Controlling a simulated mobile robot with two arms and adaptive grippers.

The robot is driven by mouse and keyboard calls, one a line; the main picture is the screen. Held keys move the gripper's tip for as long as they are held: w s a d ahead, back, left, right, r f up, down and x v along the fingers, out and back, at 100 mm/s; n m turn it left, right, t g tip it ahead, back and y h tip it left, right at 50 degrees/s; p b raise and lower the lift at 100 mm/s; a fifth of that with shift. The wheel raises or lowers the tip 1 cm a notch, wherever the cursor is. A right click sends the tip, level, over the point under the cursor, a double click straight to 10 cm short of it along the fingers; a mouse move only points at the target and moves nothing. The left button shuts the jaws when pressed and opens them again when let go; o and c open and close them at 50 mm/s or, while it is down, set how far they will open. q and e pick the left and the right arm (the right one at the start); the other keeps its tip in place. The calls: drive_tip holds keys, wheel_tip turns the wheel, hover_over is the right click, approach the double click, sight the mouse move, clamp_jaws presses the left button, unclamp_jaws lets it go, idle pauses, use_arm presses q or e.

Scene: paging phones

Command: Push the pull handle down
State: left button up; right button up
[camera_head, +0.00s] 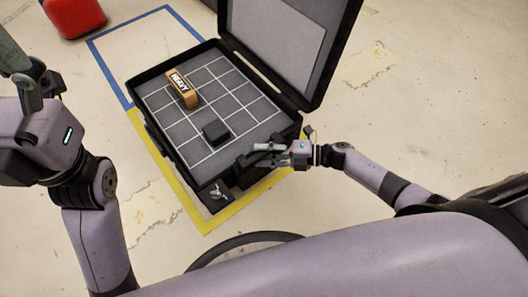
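An open black case (160,140) lies on the floor, its lid raised at the back right. No part can be clearly singled out as the pull handle; dark fittings line the case's front-right edge, and a small dark piece with grey metal (217,194) sits at its front corner. My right gripper (262,153) is over the front-right edge of the case, pointing left. It is too small to tell whether it is open or touching a fitting. My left gripper (22,75) is at the upper left, partly cut off, away from the case.
The case's grid-lined inside holds a yellow-brown block marked HEAVY (182,88) and a small black block (216,132). The raised lid (285,38) stands behind my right gripper. A red object (74,15) is at the top left. Blue and yellow floor tape surrounds the case.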

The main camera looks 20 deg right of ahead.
drive_tip(key=v, duration=1.2)
drive_tip(key=shift+w, duration=0.1)
